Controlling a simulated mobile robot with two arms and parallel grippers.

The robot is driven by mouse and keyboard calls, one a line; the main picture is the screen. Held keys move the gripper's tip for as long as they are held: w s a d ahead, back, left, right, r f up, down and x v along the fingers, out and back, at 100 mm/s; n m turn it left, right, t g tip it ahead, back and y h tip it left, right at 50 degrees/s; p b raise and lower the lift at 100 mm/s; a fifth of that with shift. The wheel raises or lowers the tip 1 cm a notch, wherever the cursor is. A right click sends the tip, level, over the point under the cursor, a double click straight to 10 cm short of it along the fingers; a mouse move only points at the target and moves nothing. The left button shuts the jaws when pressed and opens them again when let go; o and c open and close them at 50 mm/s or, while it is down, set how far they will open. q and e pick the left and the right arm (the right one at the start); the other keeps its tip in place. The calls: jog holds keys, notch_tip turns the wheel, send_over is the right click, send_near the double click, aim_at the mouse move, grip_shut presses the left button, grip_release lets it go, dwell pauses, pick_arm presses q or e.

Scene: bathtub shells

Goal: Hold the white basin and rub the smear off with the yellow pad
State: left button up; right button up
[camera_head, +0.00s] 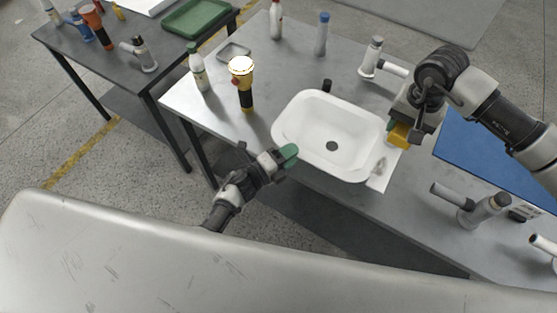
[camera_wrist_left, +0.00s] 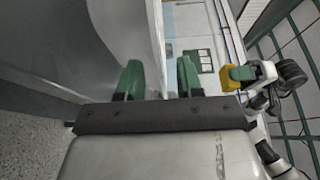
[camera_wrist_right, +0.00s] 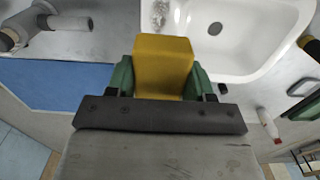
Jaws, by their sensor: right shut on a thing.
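The white basin (camera_head: 303,117) sits on the grey metal table, with its dark drain in the middle. A grey-brown smear (camera_head: 380,167) marks its flat right end near the front; it also shows in the right wrist view (camera_wrist_right: 158,14). My left gripper (camera_head: 288,155) is at the basin's front left edge. In the left wrist view its green fingers (camera_wrist_left: 158,78) stand apart, with the pale basin wall between them; contact cannot be told. My right gripper is shut on the yellow pad (camera_head: 399,136), which fills the space between its fingers (camera_wrist_right: 163,68). The pad is apart from the smear.
A yellow-black flashlight (camera_head: 243,84) and a white bottle (camera_head: 198,68) stand left of the basin. A grey-white pipe fitting (camera_head: 372,58) stands behind it. A blue mat (camera_head: 480,155) and another fitting (camera_head: 478,211) lie to the right. A second table (camera_head: 100,62) is at the left.

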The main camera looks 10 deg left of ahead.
pick_arm(q)
jog(key=shift+w+d, duration=0.25)
jog(key=shift+o, duration=0.2)
dwell(0.7)
dwell(0.4)
grip_shut()
dwell(1.0)
